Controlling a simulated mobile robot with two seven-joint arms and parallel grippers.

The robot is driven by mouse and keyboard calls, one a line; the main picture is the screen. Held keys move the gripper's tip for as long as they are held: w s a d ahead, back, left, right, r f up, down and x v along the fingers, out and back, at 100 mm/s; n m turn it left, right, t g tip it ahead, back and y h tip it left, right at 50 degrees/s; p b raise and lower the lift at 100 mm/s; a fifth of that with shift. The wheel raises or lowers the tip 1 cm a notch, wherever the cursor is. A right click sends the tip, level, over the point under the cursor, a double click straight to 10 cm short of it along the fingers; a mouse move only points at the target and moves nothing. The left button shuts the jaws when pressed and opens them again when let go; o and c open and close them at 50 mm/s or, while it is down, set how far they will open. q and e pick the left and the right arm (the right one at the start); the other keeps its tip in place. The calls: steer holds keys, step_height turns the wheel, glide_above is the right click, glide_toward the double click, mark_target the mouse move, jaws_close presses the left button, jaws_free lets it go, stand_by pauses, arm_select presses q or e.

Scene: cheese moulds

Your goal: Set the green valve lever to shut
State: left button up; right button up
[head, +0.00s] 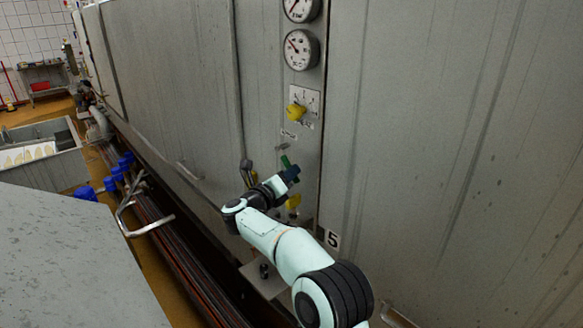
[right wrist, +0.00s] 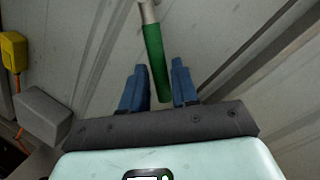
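The green valve lever (right wrist: 155,62) hangs from a metal stub in the right wrist view, its lower end between my right gripper's two blue fingers. The fingers of my right gripper (right wrist: 158,88) are apart, with a gap visible on each side of the lever, so they do not appear to grip it. In the head view the lever (head: 285,161) shows as a small green piece on the steel panel, just above my right gripper (head: 289,173), which partly hides it. My left gripper is not in view.
Above the lever are a yellow knob (head: 296,112) on a white plate and two gauges, the lower gauge (head: 301,50) in full view. A yellow fitting (head: 293,201) sits below. Pipes with blue caps (head: 111,184) run along the left. The wall to the right is bare.

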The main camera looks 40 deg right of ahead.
steer(key=shift+x, duration=1.05)
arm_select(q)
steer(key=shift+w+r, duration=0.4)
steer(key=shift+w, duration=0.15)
arm_select(e)
steer(key=shift+a, duration=0.1)
